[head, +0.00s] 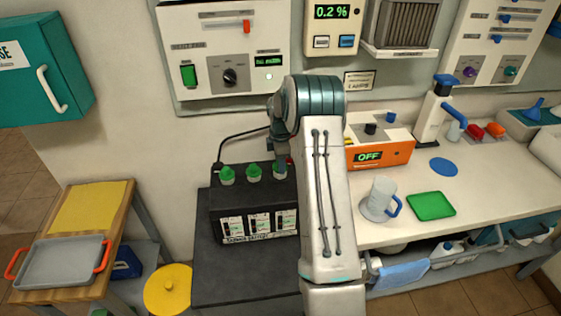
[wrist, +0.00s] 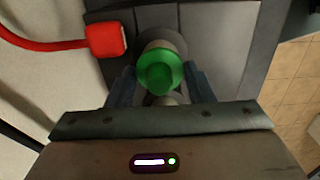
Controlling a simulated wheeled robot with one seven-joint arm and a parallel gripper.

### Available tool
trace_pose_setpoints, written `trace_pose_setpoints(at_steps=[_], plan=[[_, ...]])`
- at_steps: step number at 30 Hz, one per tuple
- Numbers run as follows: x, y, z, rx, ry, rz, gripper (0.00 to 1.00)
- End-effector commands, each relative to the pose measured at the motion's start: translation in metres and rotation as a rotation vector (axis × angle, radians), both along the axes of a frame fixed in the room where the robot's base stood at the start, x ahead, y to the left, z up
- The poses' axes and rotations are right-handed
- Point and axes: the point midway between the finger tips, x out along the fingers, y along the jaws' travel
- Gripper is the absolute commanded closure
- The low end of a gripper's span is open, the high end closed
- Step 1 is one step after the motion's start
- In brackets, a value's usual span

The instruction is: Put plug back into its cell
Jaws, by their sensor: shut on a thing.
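The battery (head: 255,205) is a black box on a dark stand, with labels on its front. Two green plugs (head: 227,175) (head: 253,172) stand on its top. My gripper (head: 281,165) is at the right end of the battery top, partly hidden by my arm. In the wrist view, a green plug (wrist: 160,72) is between my two fingers (wrist: 161,90), and the gripper is shut on it. A grey round neck shows around and behind this plug. I cannot tell whether the plug is seated in the cell or just above it.
A red connector with a cable (wrist: 105,38) lies beside the plug in the wrist view. A yellow round lid (head: 168,289) and a wooden cart with a grey tray (head: 62,262) are at left.

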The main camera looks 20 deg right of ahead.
Motion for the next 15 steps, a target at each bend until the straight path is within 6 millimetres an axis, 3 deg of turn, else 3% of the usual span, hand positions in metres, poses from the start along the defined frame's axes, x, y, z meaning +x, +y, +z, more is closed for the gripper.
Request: trace_pose_setpoints(at_steps=[14,15], plan=[[0.0001,0.0000,-0.0002,0.000,0.000,0.000,0.74],[0.0001,0.0000,-0.0003,0.000,0.000,0.000,0.41]])
